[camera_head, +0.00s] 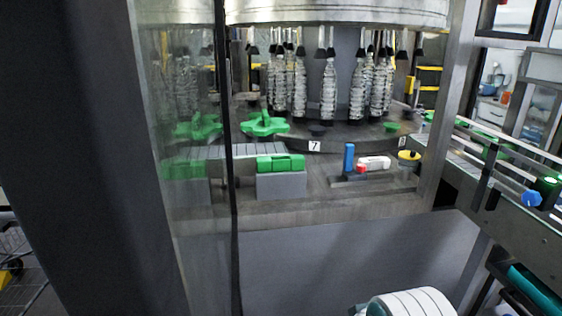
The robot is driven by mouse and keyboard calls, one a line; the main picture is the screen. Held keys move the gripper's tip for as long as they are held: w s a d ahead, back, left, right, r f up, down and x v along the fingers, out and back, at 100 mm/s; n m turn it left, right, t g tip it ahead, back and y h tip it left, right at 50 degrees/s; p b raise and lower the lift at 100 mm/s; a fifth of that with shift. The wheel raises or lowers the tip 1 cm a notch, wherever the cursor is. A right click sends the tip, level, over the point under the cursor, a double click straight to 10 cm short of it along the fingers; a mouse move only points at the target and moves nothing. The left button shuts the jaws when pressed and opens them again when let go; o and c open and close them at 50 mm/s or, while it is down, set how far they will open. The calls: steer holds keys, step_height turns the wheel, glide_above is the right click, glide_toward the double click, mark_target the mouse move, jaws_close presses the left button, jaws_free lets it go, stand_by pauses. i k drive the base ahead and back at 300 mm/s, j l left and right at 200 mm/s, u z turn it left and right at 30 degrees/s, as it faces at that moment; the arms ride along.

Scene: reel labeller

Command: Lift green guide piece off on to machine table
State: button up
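A green guide piece (281,163) sits on top of a grey block on the machine table (330,204). It is a low block with a raised, notched top. A green star-shaped wheel (264,124) lies just behind it, near the bottle carousel. Both green shapes appear again, fainter, in the glass panel to the left. My gripper is not in view, so its position relative to the green piece cannot be told.
A blue upright piece (349,158), a white-and-red piece (374,163) and a yellow knob (409,157) stand right of the guide piece. Clear bottles (329,92) hang behind. A glass panel (185,190) and its dark edge bound the left. A conveyor (505,185) runs along the right.

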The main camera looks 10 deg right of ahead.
mark_target(279, 163)
steer(key=i+l+u, duration=0.1)
steer(key=u, duration=0.4)
steer(key=l+u, duration=0.2)
steer(key=u, duration=0.3)
steer(key=l+u, duration=0.2)
steer(key=u, duration=0.3)
steer(key=i+l+u, duration=0.1)
steer(key=l+u, duration=0.55)
steer(key=l+z, duration=0.2)
steer(key=z, duration=0.15)
steer(key=i+l+z, duration=0.15)
steer(key=z, duration=0.15)
